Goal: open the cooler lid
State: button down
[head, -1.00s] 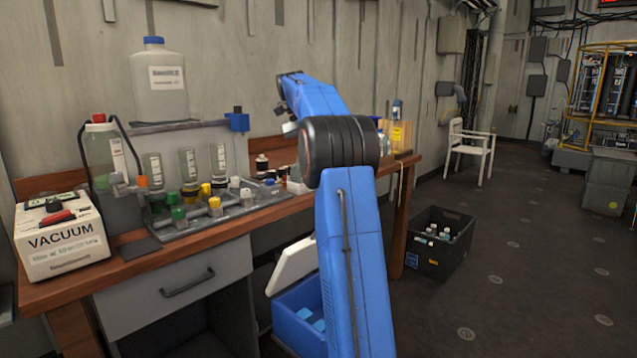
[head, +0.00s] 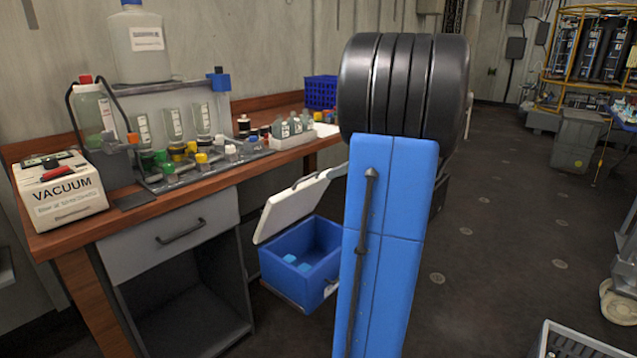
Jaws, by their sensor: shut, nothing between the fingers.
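The blue cooler (head: 271,268) stands on the floor beside the bench cabinet, with light blue blocks (head: 290,259) inside. Its white lid (head: 285,212) is raised and tilted up at the back left, so the inside is open to view. A dark handle shows at the lid's upper edge. My gripper (head: 334,172) is mostly hidden behind my arm; only a small grey part shows, close to the lid's upper right corner. I cannot tell whether it touches the lid. It holds nothing that I can see.
The wooden bench (head: 215,165) carries a vacuum box (head: 60,195), a large jug (head: 140,45), bottles and a blue basket (head: 321,91). A grey crate (head: 575,340) is at the lower right. The floor at right is mostly clear.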

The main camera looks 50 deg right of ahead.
jog(key=s+d+f+m+t+h, duration=0.1)
jog(key=s+m+h, duration=0.1)
jog(key=s+m, duration=0.15)
jog(key=w+d+r+x, duration=0.1)
jog(key=r+x, duration=0.1)
jog(key=x, duration=1)
jog(key=shift+w+a, duration=0.25)
jog(key=shift+w, duration=0.05)
